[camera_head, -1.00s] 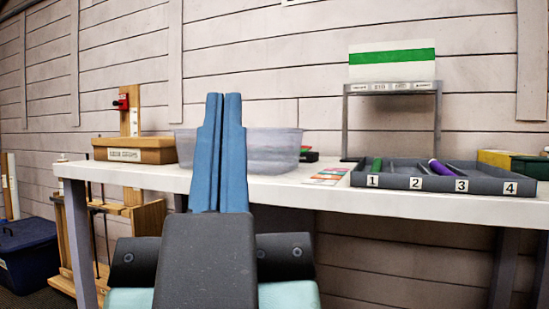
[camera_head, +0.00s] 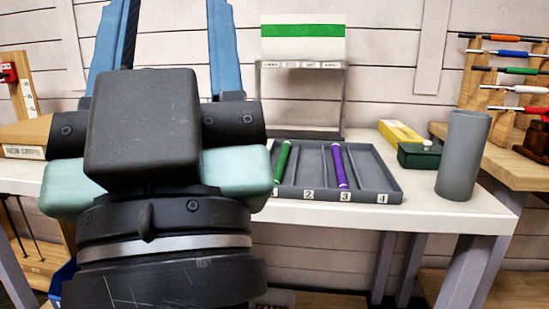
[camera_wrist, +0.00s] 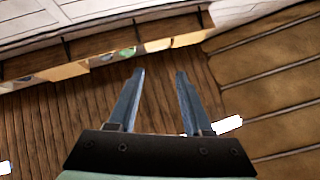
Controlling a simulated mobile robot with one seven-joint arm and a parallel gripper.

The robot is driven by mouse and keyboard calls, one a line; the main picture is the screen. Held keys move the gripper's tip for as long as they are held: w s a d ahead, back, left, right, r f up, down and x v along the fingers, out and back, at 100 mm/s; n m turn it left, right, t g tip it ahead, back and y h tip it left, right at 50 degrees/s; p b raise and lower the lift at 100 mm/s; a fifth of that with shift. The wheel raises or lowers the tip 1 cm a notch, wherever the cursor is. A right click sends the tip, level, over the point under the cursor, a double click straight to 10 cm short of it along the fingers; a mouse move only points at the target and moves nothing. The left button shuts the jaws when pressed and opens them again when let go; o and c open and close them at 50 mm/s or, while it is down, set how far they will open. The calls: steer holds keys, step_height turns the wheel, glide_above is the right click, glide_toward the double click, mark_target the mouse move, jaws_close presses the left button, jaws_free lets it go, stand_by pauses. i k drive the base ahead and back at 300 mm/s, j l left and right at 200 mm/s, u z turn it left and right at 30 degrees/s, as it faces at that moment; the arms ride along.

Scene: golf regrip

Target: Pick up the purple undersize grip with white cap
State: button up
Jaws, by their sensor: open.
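The purple grip (camera_head: 340,166) lies lengthwise in compartment 3 of the grey numbered tray (camera_head: 393,192) on the white table. Small white marks show on it, but I cannot make out a white cap clearly. My gripper (camera_head: 170,22) is open and empty, to the left of the tray in the head view, with its two blue fingers spread apart. The wrist view shows the same open fingers (camera_wrist: 160,74) with nothing between them. Neither the grip nor the tray can be made out in the wrist view.
A green grip (camera_head: 282,161) lies in compartment 1. A small metal stand (camera_head: 345,100) with a green-striped card rises behind the tray. A yellow box (camera_head: 400,131), a dark green box (camera_head: 419,155) and a tall grey cylinder (camera_head: 464,155) stand to the right.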

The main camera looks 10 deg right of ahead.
mark_target(341, 174)
steer(key=i+l+z, duration=0.1)
steer(key=z, duration=0.3)
steer(key=i+z, duration=0.2)
steer(key=z, duration=0.2)
steer(key=i+z, duration=0.2)
steer(key=z, duration=0.25)
